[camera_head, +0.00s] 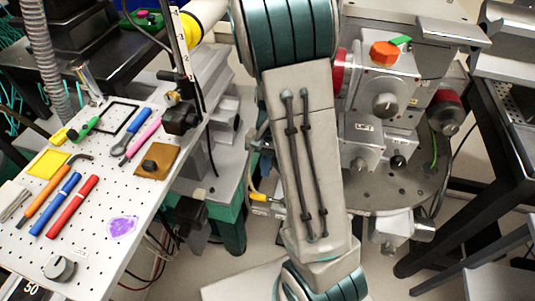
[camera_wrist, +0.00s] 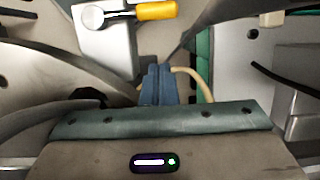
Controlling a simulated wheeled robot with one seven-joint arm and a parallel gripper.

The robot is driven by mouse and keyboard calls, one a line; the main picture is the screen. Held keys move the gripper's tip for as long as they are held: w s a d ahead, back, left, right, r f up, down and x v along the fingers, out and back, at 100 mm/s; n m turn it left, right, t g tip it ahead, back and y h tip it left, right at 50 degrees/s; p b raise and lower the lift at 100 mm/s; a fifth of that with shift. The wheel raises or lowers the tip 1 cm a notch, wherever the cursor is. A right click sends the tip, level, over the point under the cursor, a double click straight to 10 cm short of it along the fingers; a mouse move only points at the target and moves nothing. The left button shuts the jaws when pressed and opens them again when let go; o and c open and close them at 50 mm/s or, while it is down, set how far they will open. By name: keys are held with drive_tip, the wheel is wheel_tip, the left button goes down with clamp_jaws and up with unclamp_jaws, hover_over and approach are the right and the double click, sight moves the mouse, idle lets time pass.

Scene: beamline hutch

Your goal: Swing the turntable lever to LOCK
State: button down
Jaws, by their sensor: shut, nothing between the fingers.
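A lever with a yellow grip (camera_wrist: 157,11) shows at the top of the wrist view, its metal arm running left to a round pivot on a pale block (camera_wrist: 105,40). A small yellow grip (camera_head: 259,197) also shows just left of my arm in the head view. The round grey turntable plate (camera_head: 395,190) is right of my arm there, partly hidden. My gripper (camera_wrist: 159,68) is shut and empty, its blue fingers pointing toward the lever but apart from it in the picture. My gripper is hidden in the head view.
A perforated white board (camera_head: 95,215) with several tools stands at the left. Boxy instruments (camera_head: 385,95) stand on the turntable. A pale hose (camera_wrist: 195,80) curves beside my fingers. A dark-framed table (camera_head: 500,130) is at the right.

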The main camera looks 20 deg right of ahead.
sight(270, 199)
drive_tip(key=s, duration=0.1)
drive_tip(key=s+a+f, duration=0.1)
drive_tip(key=s+a, duration=0.1)
drive_tip(key=shift+s+a+f, duration=0.2)
drive_tip(key=shift+f, duration=0.05)
